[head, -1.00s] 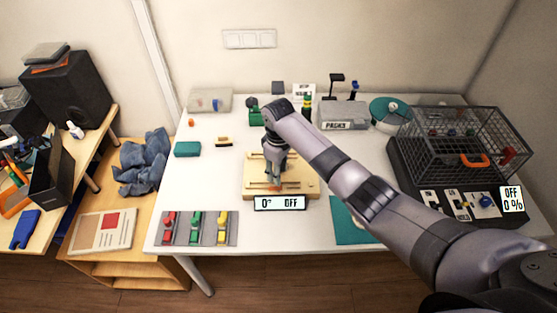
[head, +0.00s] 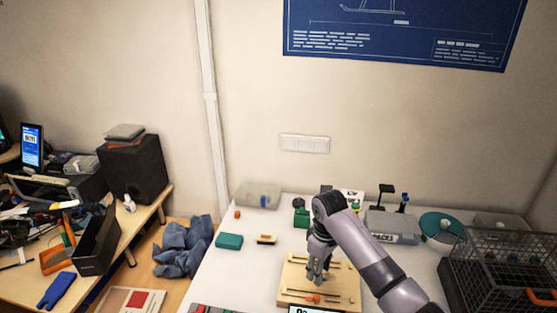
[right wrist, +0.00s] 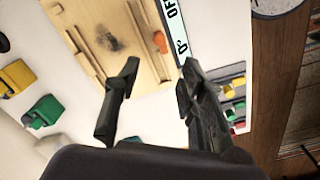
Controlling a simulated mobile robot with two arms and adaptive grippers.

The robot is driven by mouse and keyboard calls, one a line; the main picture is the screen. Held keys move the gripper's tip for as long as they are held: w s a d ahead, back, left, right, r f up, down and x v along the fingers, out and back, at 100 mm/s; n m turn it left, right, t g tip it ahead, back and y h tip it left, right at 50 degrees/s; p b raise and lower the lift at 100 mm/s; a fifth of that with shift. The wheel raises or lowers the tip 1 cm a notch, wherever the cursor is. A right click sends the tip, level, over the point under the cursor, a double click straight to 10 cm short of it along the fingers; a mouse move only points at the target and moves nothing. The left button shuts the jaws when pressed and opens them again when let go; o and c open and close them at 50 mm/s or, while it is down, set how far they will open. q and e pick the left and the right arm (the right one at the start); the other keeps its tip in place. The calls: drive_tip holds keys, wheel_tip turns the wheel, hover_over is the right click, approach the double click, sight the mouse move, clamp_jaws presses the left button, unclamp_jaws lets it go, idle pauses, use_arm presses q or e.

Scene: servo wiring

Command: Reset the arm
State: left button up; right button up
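My right arm reaches in from the lower right of the head view. Its gripper (head: 318,270) is over the light wooden board (head: 345,288) on the white table. In the right wrist view the two dark fingers (right wrist: 155,85) are spread apart with nothing between them. The wooden board (right wrist: 118,28) lies beyond the fingertips, with a dark smudge and a small orange piece (right wrist: 160,41) on it. A display (right wrist: 180,40) reading "0° OFF" stands at the board's edge. My left gripper is not in view.
A teal box (head: 229,241) and a grey bin (head: 258,196) are at the table's left. A wire cage (head: 500,262) and a green spool (head: 442,227) stand at the right. A blue cloth (head: 183,247) lies left of the table. A blueprint poster (head: 400,35) hangs above.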

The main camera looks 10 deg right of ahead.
drive_tip(key=s+a+f+m+t+y, duration=0.1)
drive_tip(key=s+a+f, duration=0.1)
drive_tip(key=s+f, duration=0.35)
drive_tip(key=s+a+f, duration=0.1)
drive_tip(key=s+f, duration=0.2)
drive_tip(key=s, duration=0.6)
drive_tip(key=s+d+r+m+t, duration=0.1)
drive_tip(key=s+d+r+m, duration=0.2)
drive_tip(key=s, duration=0.6)
drive_tip(key=s+d+r+m+t, duration=0.2)
drive_tip(key=s+d+r, duration=0.1)
drive_tip(key=s, duration=0.7)
wheel_tip(320, 180, down, 29)
drive_tip(key=g+b, duration=0.2)
drive_tip(key=b, duration=0.2)
drive_tip(key=s+d+f+g+h+b, duration=0.1)
drive_tip(key=s+d+f+b, duration=0.2)
drive_tip(key=s+f, duration=1.5)
wheel_tip(320, 180, down, 3)
drive_tip(key=shift+d+f+b, duration=0.15)
drive_tip(key=shift+f+b, duration=0.05)
drive_tip(key=shift+b, duration=0.2)
